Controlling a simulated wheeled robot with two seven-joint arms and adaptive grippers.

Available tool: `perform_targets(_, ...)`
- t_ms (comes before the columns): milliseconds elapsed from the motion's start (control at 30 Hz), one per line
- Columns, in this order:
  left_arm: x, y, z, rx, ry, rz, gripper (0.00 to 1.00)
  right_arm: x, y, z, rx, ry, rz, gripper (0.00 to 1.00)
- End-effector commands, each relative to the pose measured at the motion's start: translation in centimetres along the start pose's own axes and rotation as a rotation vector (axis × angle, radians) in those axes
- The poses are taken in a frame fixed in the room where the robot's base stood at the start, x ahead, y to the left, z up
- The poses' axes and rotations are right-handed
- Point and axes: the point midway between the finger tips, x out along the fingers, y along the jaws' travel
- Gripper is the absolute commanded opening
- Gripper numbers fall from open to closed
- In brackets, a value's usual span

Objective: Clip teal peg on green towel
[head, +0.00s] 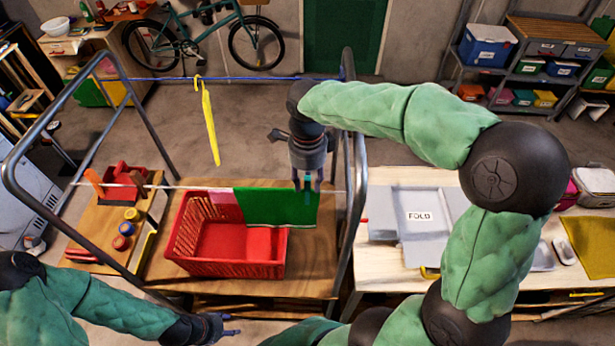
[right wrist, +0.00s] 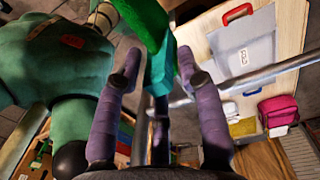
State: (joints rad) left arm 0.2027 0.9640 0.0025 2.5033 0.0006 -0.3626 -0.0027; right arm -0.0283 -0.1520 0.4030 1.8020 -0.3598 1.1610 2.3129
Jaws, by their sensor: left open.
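The green towel (head: 275,208) hangs over the front white line, above the right side of the red basket. My right gripper (head: 307,183) points down at the towel's top right end. In the right wrist view its two fingers (right wrist: 158,72) stand apart. A teal piece that looks like the teal peg (right wrist: 160,68) is between them, close to the green towel (right wrist: 155,20). I cannot tell for certain whether the peg grips the towel. My left gripper (head: 228,325) is open and empty at the bottom, in front of the basket and away from the line.
The red basket (head: 185,240) stands on the wooden table under the line. A pink cloth (head: 226,205) hangs left of the towel. Metal frame posts (head: 352,150) stand close to my right arm.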

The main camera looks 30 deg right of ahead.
Motion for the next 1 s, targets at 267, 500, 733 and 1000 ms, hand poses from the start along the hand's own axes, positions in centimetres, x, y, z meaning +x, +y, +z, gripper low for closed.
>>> perform_targets(267,-0.1,0.0,0.0,0.000,0.001,0.000,0.49,-0.2,-0.1,0.0,0.001,-0.002,-0.003,0.44)
perform_targets(500,-0.1,0.0,0.0,0.000,0.001,0.000,0.49,-2.1,-0.1,0.1,0.000,-0.003,-0.007,0.44)
perform_targets(733,-0.1,0.0,0.0,0.000,0.000,0.000,0.49,-6.6,-0.1,0.1,0.000,-0.004,-0.006,0.44)
perform_targets(1000,0.0,0.0,0.0,0.000,0.000,0.000,0.49,-10.9,-0.1,0.1,0.001,-0.003,-0.004,0.44)
